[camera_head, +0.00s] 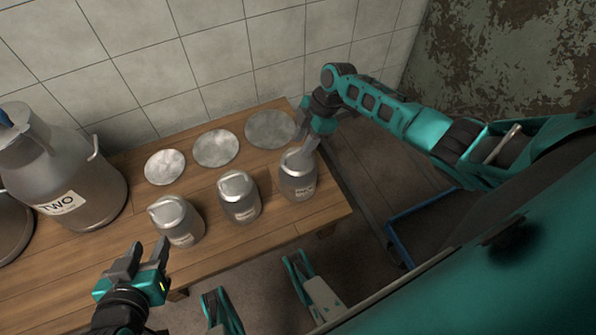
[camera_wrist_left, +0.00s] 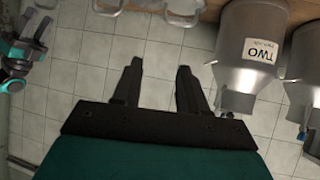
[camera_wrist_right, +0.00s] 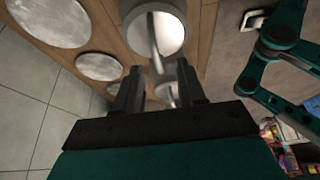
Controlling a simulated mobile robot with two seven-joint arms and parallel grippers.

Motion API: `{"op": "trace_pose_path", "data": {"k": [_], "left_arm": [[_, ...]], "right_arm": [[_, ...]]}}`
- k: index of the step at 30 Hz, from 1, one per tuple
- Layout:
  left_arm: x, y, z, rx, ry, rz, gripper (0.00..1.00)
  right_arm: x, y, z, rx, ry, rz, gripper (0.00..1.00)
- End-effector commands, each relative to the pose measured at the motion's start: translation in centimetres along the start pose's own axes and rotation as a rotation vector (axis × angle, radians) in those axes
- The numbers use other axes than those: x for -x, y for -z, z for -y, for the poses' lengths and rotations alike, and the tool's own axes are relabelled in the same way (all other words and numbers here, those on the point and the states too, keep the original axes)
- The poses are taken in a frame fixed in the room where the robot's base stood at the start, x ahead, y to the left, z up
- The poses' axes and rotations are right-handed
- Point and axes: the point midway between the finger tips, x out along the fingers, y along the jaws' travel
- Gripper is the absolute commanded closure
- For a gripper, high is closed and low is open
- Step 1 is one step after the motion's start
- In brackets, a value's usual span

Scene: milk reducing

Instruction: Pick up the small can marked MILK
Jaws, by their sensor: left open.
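Each has a small label, too small to read surely, so I cannot tell which says MILK. My right gripper (camera_head: 304,147) is at the top of the right can. In the right wrist view its fingers (camera_wrist_right: 160,85) are apart, with the can's handle (camera_wrist_right: 153,40) showing between and beyond them. My left gripper (camera_head: 148,254) is open and empty, in front of the left can.
A large can labelled TWO (camera_head: 72,187) stands at the left; it also shows in the left wrist view (camera_wrist_left: 252,75). Three round discs (camera_head: 216,148) lie behind the small cans. The tiled wall (camera_head: 150,70) is close behind the table (camera_head: 325,205). A blue frame (camera_head: 398,240) is on the floor at right.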

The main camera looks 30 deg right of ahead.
Motion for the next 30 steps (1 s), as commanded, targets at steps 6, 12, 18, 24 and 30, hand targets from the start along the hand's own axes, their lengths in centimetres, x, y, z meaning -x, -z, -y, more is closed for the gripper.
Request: {"op": "trace_pose_path", "data": {"k": [6, 12, 18, 24, 30], "left_arm": [[-1.0, -0.7, -0.6, 0.008, -0.014, -0.004, 0.57], [-1.0, -0.3, -0.8, 0.007, -0.021, -0.009, 0.57], [-0.9, 0.0, -0.8, 0.006, -0.020, -0.014, 0.57], [-0.9, -0.1, -0.7, 0.006, -0.018, -0.015, 0.57], [-1.0, -0.3, -0.5, 0.006, -0.015, -0.011, 0.57]], "right_arm": [[-3.8, -0.3, -0.2, 0.000, 0.001, -0.002, 0.60], [-4.6, -0.2, -0.3, 0.000, 0.000, -0.001, 0.60], [-4.5, -0.2, -0.2, 0.000, 0.000, 0.000, 0.63], [-4.5, -0.2, -0.2, 0.000, 0.000, 0.000, 0.82], [-4.5, -0.2, -0.2, 0.000, 0.000, 0.000, 1.00]]}}
